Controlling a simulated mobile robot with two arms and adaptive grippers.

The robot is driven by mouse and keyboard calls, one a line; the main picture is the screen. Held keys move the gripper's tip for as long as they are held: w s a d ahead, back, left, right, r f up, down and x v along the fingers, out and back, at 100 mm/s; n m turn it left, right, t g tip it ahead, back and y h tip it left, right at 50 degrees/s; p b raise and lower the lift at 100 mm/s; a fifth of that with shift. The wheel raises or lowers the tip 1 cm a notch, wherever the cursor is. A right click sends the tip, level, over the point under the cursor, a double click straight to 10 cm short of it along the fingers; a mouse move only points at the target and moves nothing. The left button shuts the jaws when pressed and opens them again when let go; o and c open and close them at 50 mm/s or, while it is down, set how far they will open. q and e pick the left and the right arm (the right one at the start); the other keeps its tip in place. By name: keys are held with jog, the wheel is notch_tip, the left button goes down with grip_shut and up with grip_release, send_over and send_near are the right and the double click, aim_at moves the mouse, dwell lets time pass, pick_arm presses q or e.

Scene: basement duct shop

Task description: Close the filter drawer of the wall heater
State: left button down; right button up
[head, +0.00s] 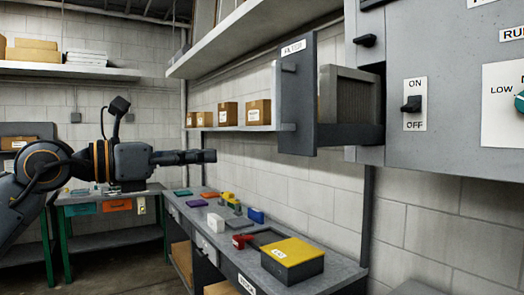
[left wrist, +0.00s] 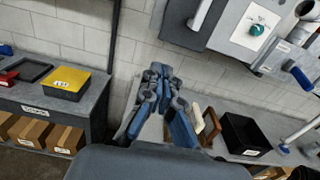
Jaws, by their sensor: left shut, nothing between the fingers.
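The wall heater (head: 450,130) is a grey box at the upper right of the head view, with an ON/OFF switch and a teal knob. Its filter drawer (head: 296,100) stands pulled out to the left, with a dark front panel labelled FILTER. The grey filter (head: 350,100) shows between the panel and the heater body. My left gripper (head: 212,156) is shut and empty, left of the drawer front and a little lower, apart from it in the picture. The left wrist view also shows the shut fingers (left wrist: 163,70) and part of the heater (left wrist: 245,32). My right gripper is out of view.
A workbench (head: 232,262) runs along the wall below, bearing a yellow-topped box (head: 292,250), a red tool (head: 242,241) and small coloured blocks. Shelves (head: 255,40) hang above, and a lower shelf holds cartons (head: 258,112). A black bin (left wrist: 245,138) shows in the left wrist view.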

pick_arm(q)
jog(key=p, duration=0.3)
send_near(279, 151)
jog(key=p+x, duration=0.1)
jog(key=x, duration=0.2)
jog(key=p+x, duration=0.1)
jog(key=x, duration=0.1)
jog(key=shift+w+d+r+p, duration=0.2)
jog(key=shift+d+p, duration=0.1)
jog(key=shift+p, duration=0.1)
jog(key=shift+w+d+f, duration=0.1)
jog(key=shift+w+d, duration=0.2)
jog(key=shift+d, duration=0.15)
jog(key=shift+w+d, duration=0.1)
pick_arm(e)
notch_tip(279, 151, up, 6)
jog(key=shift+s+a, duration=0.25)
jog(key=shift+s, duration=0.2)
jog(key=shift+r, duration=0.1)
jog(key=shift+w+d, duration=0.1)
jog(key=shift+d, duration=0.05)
